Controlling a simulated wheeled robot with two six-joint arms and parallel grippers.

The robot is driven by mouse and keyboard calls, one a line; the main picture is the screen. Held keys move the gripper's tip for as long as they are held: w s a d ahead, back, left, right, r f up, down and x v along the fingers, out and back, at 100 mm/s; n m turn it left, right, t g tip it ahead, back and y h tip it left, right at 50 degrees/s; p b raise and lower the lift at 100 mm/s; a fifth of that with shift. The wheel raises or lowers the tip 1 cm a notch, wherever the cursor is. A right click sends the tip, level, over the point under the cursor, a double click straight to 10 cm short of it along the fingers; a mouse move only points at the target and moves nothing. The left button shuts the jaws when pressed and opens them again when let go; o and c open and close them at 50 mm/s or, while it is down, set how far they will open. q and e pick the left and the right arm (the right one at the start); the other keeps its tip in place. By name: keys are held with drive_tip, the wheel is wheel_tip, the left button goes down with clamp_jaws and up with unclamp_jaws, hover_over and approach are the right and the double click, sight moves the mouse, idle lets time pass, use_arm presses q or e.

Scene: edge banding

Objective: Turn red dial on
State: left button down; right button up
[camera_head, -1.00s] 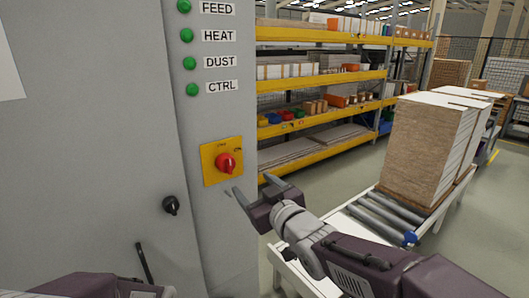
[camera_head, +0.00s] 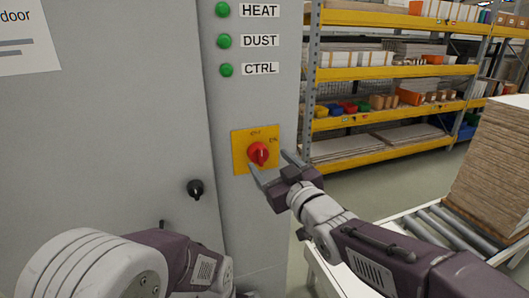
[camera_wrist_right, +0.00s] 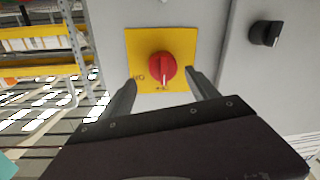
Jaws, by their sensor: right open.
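The red dial (camera_head: 258,153) sits on a yellow plate (camera_head: 240,160) on the grey cabinet. It also shows in the right wrist view (camera_wrist_right: 162,66), where that picture is turned upside down. There its white mark points to the plate edge with lettering that looks like OFF; ON is lettered at the side. My right gripper (camera_head: 267,160) is open and empty, its fingertips just in front of the dial, one on each side in the wrist view (camera_wrist_right: 161,79). I cannot tell whether they touch the dial. My left arm shows at the lower left; its gripper is out of view.
A black knob (camera_head: 195,189) is on the cabinet door left of the plate. Several green lamps (camera_head: 225,41) are above the dial. Yellow shelves (camera_head: 390,72) and a roller conveyor (camera_head: 440,228) with stacked boards (camera_head: 495,160) stand to the right.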

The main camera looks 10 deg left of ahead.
sight(262, 156)
drive_tip(key=x, duration=0.1)
drive_tip(key=p+x, duration=0.1)
drive_tip(key=x, duration=0.3)
drive_tip(key=shift+s+a, duration=0.3)
drive_tip(key=shift+s, duration=0.05)
drive_tip(key=shift+w+d, duration=0.1)
drive_tip(key=shift+d, duration=0.1)
drive_tip(key=shift+c, duration=0.7)
drive_tip(key=c, duration=1.2)
